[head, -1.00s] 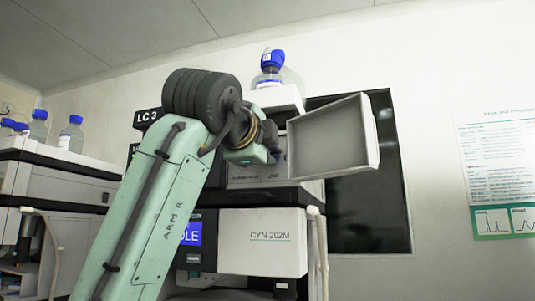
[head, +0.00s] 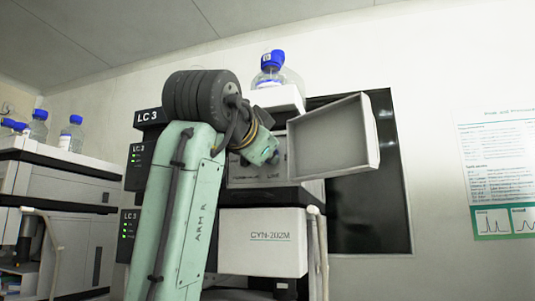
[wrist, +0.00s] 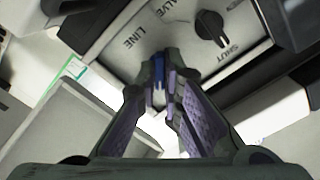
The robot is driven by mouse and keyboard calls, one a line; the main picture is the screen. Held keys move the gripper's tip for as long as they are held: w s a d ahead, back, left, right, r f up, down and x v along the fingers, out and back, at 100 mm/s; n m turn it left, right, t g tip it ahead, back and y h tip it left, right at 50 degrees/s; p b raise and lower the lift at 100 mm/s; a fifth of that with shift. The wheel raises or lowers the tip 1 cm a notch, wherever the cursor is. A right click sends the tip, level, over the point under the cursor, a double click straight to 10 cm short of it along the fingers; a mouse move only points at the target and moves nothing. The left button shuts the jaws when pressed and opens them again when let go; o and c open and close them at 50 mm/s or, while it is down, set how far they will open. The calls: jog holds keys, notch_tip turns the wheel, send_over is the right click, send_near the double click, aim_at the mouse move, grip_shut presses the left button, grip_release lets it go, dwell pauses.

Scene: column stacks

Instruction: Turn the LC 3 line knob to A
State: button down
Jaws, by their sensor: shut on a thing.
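The LC 3 stack, marked by its sign (head: 148,117), stands in the middle of the head view, with a grey panel (head: 245,172) behind my arm. In the wrist view my gripper (wrist: 160,88) is shut on the blue line knob (wrist: 158,72), beside the word LINE. The fingers cover most of this knob, so its pointing direction and position letters cannot be read. A black valve knob (wrist: 210,29) sits apart to the right on the same panel, near the words VALVE and SHUT. In the head view my wrist hides the gripped knob.
An open box-like cover (head: 333,137) sticks out right of the panel. A blue-capped bottle (head: 272,66) stands on top of the stack. Another stack (head: 60,185) is at left.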

jog(key=n, duration=0.4)
jog(key=shift+n, duration=2.1)
jog(key=c, duration=1.7)
grip_release()
jog(key=v, duration=1.2)
